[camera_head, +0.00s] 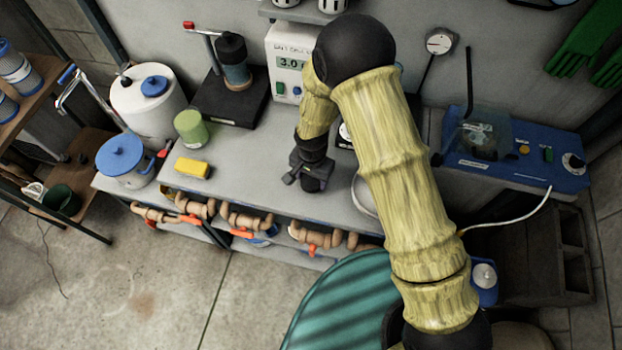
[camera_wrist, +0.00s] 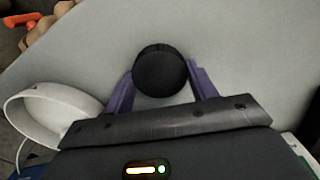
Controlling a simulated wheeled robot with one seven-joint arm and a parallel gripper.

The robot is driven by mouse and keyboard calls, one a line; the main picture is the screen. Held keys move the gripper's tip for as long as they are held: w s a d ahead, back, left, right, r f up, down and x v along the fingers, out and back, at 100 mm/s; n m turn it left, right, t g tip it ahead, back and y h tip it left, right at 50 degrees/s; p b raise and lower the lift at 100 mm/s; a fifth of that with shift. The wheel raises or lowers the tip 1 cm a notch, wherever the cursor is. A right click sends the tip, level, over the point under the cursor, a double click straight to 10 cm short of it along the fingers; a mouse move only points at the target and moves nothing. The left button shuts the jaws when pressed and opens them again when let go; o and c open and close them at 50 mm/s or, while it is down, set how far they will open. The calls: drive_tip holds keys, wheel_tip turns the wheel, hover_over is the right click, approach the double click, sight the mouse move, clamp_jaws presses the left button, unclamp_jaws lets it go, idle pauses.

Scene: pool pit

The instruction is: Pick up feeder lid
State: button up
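In the wrist view a black round piece (camera_wrist: 160,70) lies between the purple fingers of my gripper (camera_wrist: 160,78) over the grey bench top. It looks like a cap or lid seen from above; I cannot tell for sure that it is the feeder lid. The fingers stand apart on either side of it, with no clear grip. In the head view my gripper (camera_head: 311,177) is low over the bench, with a dark piece (camera_head: 311,186) under it, partly hidden.
A white bowl-like vessel (camera_head: 364,196) is right of my gripper, partly behind my arm. A yellow sponge (camera_head: 192,168) and green cylinder (camera_head: 190,129) stand to the left. Valves (camera_head: 246,218) line the bench front. A blue machine (camera_head: 512,152) is at right.

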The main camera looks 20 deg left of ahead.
sight(311, 179)
drive_tip(key=shift+c, duration=0.4)
wheel_tip(311, 179, up, 10)
drive_tip(key=b, duration=0.2)
drive_tip(key=shift+b, duration=0.3)
idle(0.5)
